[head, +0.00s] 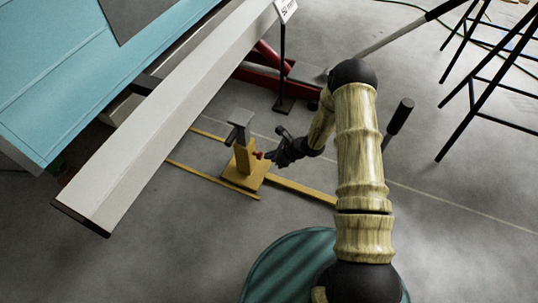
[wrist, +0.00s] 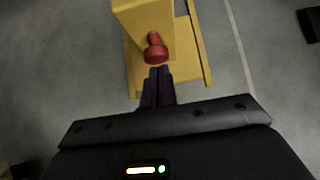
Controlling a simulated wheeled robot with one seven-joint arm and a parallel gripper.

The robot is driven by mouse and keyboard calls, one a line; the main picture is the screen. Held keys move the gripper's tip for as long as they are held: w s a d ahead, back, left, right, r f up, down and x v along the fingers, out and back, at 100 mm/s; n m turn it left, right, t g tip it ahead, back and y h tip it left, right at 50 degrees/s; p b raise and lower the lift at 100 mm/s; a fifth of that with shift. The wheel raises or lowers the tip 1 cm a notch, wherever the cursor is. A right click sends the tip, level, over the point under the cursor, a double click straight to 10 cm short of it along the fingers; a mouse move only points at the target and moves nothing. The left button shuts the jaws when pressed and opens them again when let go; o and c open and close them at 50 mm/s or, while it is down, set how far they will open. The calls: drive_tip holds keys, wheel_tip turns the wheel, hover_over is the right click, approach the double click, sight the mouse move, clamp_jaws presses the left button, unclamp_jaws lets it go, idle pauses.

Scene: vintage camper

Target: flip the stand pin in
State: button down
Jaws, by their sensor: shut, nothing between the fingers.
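The yellow stand (head: 247,160) is upright on the floor, with a grey head on its post. Its red pin (head: 258,155) sticks out of the post on the side facing my gripper. In the wrist view the red pin (wrist: 155,52) has a round knob and juts from the stand's yellow post (wrist: 143,15). My gripper (head: 272,157) is shut and empty beside the stand. In the wrist view my gripper's fingertips (wrist: 159,71) are together just below the knob; I cannot tell whether they touch it.
A long white beam (head: 165,125) of the teal camper (head: 60,75) runs above and left of the stand. A red floor jack (head: 262,77) stands behind it. Black stool legs (head: 490,80) are at the right. Grey floor is open at the lower left.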

drive_tip(key=p+v, duration=0.5)
drive_tip(key=v, duration=0.4)
drive_tip(key=shift+s+f, duration=0.15)
drive_tip(key=s+d+r+n+h+p, duration=0.35)
drive_tip(key=s+r+n, duration=0.3)
drive_tip(key=r, duration=0.75)
drive_tip(key=s+d+r+n+g+h+p, duration=0.15)
drive_tip(key=s+r+n+p, duration=0.55)
drive_tip(key=r, duration=0.8)
drive_tip(key=s+d+r+n+t+h+p, duration=0.1)
drive_tip(key=s+d+r+n+h+p, duration=0.15)
drive_tip(key=s+r+n, duration=0.85)
drive_tip(key=w+r+m+p, duration=0.1)
drive_tip(key=w+r+p, duration=0.1)
drive_tip(key=r+p, duration=1.7)
drive_tip(key=w+r+m+p, duration=0.1)
drive_tip(key=w+r+p, duration=0.2)
drive_tip(key=r+p, duration=1.5)
wheel_tip(320, 180, up, 4)
drive_tip(key=shift+w+d+r+h+p, duration=0.15)
drive_tip(key=shift+d+r+h+p, duration=0.05)
drive_tip(key=shift+d+h+p, duration=0.2)
